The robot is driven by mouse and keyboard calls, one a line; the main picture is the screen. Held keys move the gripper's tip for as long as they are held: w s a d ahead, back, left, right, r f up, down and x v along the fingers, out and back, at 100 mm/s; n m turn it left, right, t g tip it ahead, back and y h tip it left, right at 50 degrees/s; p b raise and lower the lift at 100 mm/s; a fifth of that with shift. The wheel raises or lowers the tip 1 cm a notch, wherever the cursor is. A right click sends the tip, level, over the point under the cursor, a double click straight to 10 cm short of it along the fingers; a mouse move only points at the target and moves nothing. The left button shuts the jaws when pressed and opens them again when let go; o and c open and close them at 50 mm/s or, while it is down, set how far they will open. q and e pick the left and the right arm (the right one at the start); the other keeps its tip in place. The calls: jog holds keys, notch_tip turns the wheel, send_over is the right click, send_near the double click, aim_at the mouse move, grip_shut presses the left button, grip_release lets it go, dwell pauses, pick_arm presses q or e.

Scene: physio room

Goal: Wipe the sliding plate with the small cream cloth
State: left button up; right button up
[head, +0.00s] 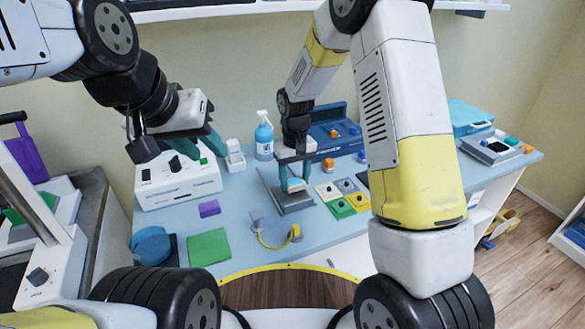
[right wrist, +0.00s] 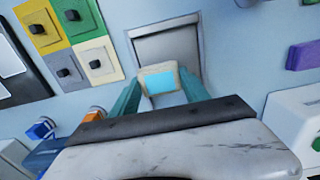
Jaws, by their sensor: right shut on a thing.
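The sliding plate (head: 296,204) is a flat grey slab on the blue bench; it also shows in the right wrist view (right wrist: 166,46). My right gripper (head: 291,184) points down over it, its teal fingers shut on the small cream cloth (right wrist: 147,72). The cloth has a light blue patch facing the wrist camera and lies over the plate's near part in that view. Whether it touches the plate is unclear. My left gripper (head: 207,146) hangs empty above the white control box at the left; its finger gap is hard to make out.
The white control box (head: 178,184), a spray bottle (head: 263,137) and a blue case (head: 335,133) stand behind. Coloured switch tiles (head: 341,207) lie right of the plate. A green cloth (head: 209,247), a purple block (head: 209,209) and a yellow cable (head: 272,246) lie nearer.

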jog(key=shift+a+r, duration=0.1)
jog(key=shift+r, duration=3.65)
